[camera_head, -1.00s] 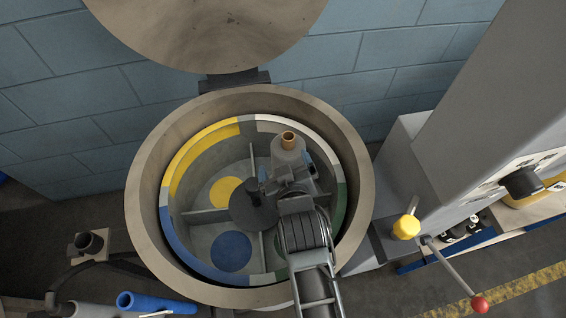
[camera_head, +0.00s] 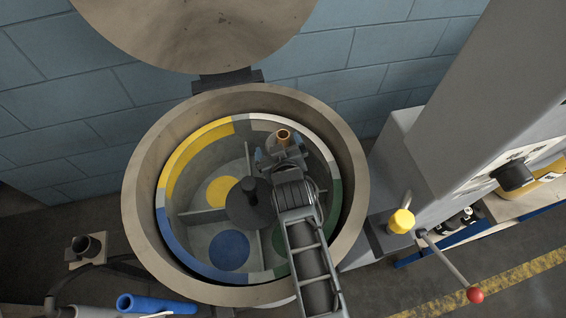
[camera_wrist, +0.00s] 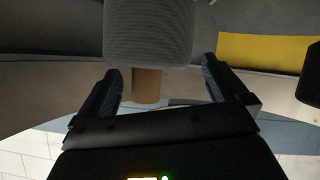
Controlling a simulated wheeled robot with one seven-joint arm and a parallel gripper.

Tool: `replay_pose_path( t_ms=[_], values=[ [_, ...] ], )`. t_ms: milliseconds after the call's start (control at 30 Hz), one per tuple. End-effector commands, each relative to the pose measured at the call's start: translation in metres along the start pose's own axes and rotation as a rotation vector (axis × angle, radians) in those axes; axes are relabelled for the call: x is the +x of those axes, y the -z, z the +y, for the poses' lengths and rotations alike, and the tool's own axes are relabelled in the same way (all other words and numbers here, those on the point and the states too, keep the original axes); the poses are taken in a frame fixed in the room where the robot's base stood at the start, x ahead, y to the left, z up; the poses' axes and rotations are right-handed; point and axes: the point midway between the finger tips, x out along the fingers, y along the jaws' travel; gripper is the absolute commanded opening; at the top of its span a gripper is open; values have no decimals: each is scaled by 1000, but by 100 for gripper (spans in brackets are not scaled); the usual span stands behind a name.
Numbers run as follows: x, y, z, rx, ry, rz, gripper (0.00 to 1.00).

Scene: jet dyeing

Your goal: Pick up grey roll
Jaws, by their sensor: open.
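The grey roll (camera_wrist: 148,35) stands in the back right compartment of the round dyeing vat (camera_head: 140,200), with its brown core end (camera_head: 283,137) showing at the top. In the head view my gripper (camera_head: 282,158) is at the roll and hides most of its body. In the wrist view my gripper (camera_wrist: 162,72) is open, with one finger on each side of the roll near its brown core (camera_wrist: 146,86). A gap shows beside each finger; I cannot tell whether either touches the roll.
The vat has a central dark hub (camera_head: 250,200), low dividers and a coloured inner ring. A raised round lid (camera_head: 200,30) stands behind it. A blue tube (camera_head: 155,303) lies at the lower left. A machine with a red-knobbed lever (camera_head: 474,295) is at the right.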

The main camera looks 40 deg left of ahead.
Motion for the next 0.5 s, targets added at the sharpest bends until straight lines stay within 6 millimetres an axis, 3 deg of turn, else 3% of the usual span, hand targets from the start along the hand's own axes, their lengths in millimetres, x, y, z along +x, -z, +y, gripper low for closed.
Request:
replay_pose_path(
  t_ms=[133, 500],
  values=[
    [0, 0, 0, 0, 0, 0, 100],
    [0, 0, 0, 0, 0, 0, 65]
  ],
)
